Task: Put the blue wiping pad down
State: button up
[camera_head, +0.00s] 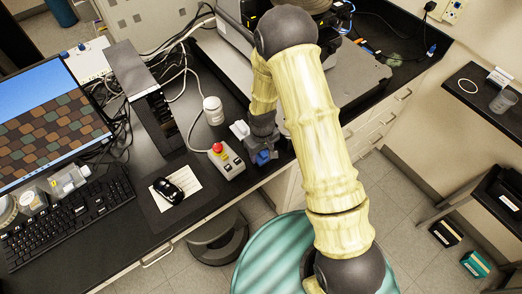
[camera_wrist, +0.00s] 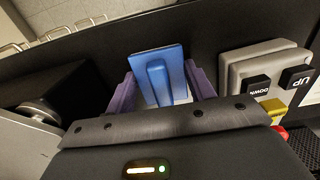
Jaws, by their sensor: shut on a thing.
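The blue wiping pad (camera_wrist: 173,52) is a flat blue plate with a raised blue grip, seen in the wrist view. My gripper (camera_wrist: 160,74) has its two purple fingers on either side of the pad and is shut on it. In the head view the pad (camera_head: 263,157) shows as a small blue patch under my gripper (camera_head: 261,146), near the front edge of the black bench (camera_head: 190,237). Whether the pad touches the bench top is not clear. My arm covers part of the bench behind it.
A control box with a red button (camera_head: 229,164) stands just left of my gripper; its UP and DOWN keys show in the wrist view. The instrument's grey base (camera_head: 350,85) is at right.

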aim_at(262, 152)
jog(key=shift+d, duration=0.25)
jog(key=shift+f, duration=0.15)
jog(key=o, duration=0.9)
jog(key=shift+o, duration=0.2)
jog(key=shift+a+r, duration=0.15)
jog(key=shift+r, duration=0.45)
notch_tip(262, 152, up, 11)
jog(key=b, duration=0.3)
jog(key=shift+r, duration=0.1)
